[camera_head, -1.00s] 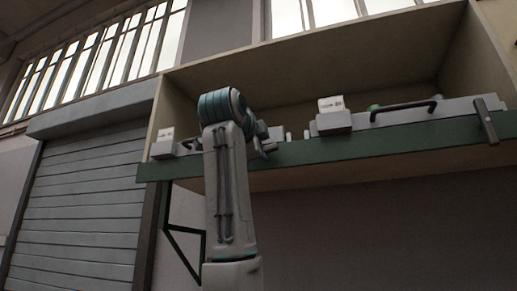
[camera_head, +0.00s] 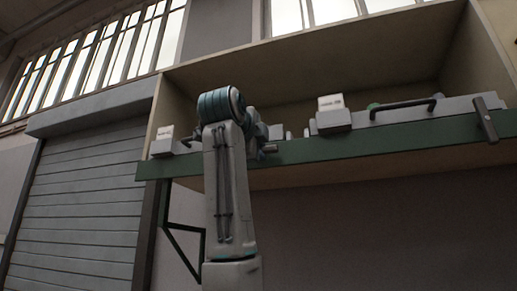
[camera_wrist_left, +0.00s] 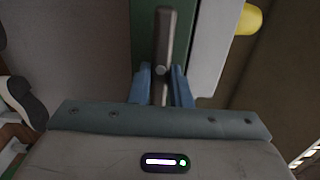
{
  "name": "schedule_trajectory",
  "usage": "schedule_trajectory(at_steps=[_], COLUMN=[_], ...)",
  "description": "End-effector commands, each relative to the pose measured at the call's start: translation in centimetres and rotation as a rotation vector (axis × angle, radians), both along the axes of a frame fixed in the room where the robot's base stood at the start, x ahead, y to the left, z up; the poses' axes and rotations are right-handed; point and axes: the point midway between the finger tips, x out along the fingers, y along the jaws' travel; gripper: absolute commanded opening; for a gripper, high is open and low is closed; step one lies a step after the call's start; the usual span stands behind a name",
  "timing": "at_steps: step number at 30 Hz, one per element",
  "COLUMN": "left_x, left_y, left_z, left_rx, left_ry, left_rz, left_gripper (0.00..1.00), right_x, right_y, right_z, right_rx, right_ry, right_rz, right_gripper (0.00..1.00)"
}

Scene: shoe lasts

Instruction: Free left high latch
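A dark bar latch (camera_wrist_left: 163,35) with a round bolt stands lengthwise in the left wrist view, over the edge between a green strip and a pale grey panel. My left gripper (camera_wrist_left: 160,84) has its two blue fingers on either side of the latch's near part. I cannot tell whether they press on it. In the head view my left arm rises to the shelf front and hides most of this place; the left gripper (camera_head: 268,149) shows only in small part. A similar dark latch (camera_head: 486,121) crosses the shelf edge at the right. My right gripper is not in view.
The open shelf has a green front edge (camera_head: 330,148). Grey cases with a black handle (camera_head: 403,104) and white cards (camera_head: 331,103) stand on it. A yellow rounded thing (camera_wrist_left: 249,19) lies beyond the panel. The space below the shelf looks clear.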

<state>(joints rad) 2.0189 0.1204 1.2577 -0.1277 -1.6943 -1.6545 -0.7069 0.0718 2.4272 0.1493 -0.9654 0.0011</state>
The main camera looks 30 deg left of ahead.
Motion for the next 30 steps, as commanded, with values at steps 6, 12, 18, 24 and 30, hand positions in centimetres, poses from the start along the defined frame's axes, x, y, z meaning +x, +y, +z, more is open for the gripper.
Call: schedule_trajectory(at_steps=[6,12,18,24,30], left_x=[0.0,-0.1,-2.3,-6.4,-9.4], left_y=[0.0,0.0,-0.6,-1.5,-2.3], left_z=[-0.1,-0.1,-0.1,-0.1,-0.1], left_rx=[0.001,0.000,0.001,0.001,0.000], left_ry=[0.002,0.001,-0.003,-0.003,0.000], left_rz=[0.000,0.000,-0.001,0.000,-0.001], left_gripper=[0.39,0.39,0.39,0.39,0.39], right_x=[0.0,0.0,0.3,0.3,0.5], right_y=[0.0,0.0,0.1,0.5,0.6], right_z=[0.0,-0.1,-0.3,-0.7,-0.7], right_rx=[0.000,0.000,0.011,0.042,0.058], right_ry=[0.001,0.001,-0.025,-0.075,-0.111], right_rz=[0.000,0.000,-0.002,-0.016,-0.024], right_gripper=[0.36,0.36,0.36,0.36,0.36])
